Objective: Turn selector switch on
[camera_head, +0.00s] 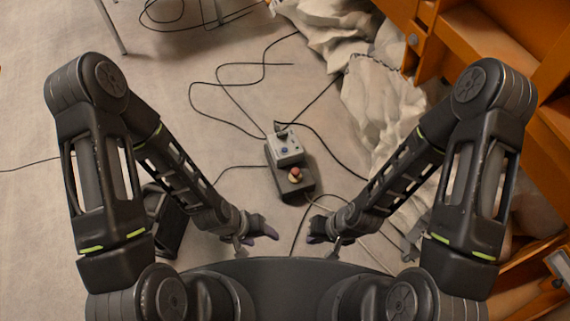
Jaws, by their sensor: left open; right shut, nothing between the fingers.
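A small control box (297,184) lies on the floor ahead of me, dark below with a light grey panel on its upper part. The grey panel carries a black selector switch (282,134) at its far end and a blue button (284,150). A red button (295,172) sits on the near part. My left gripper (274,233) is open and empty, near and to the left of the box. My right gripper (312,238) is shut and empty, near the box's lower right. Neither touches the box. The switch's exact angle is too small to tell.
Black cables (240,118) run over the floor around the box. Crumpled pale sheeting (385,110) and an orange frame (480,45) stand on the right. Thin metal legs (112,28) stand at the top left. The floor left of the box is mostly open.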

